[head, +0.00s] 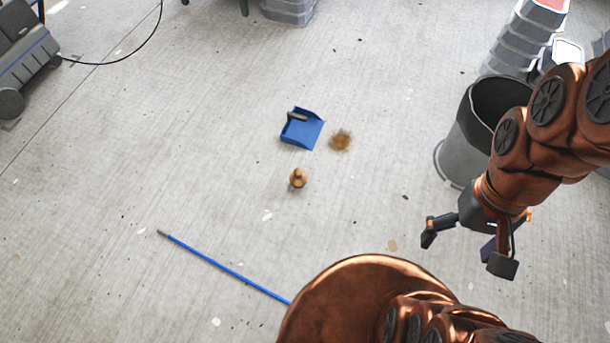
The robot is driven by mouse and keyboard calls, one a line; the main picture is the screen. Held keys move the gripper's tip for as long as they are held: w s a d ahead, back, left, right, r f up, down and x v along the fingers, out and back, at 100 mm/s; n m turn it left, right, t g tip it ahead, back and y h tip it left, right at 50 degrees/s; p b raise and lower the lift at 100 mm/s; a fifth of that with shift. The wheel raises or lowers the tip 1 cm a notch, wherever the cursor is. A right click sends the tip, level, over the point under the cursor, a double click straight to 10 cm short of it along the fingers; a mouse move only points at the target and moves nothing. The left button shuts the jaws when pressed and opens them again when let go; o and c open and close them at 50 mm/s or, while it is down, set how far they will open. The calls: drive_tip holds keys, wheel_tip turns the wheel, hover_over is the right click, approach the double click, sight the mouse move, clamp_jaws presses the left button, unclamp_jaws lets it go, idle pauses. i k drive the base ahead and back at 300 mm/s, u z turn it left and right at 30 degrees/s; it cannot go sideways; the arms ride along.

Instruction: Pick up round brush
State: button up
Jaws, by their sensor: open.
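A small round tan-brown object with a knob on top, which looks like the round brush (298,179), sits on the concrete floor near the middle of the head view. My gripper (468,252) is open and empty at the right, well to the right of the brush and apart from it. Its dark fingers are spread and point down towards the floor. Nothing hides the brush.
A blue dustpan (303,130) lies just beyond the brush, with a brown dirt pile (340,140) to its right. A blue pole (225,268) lies at the front left. A grey bin (463,145) stands behind my gripper.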

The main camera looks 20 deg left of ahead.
sight(299, 178)
drive_tip(key=u, duration=0.5)
drive_tip(key=k, duration=0.3)
drive_tip(key=u, duration=2.15)
drive_tip(key=i, duration=1.45)
drive_tip(key=u, duration=0.05)
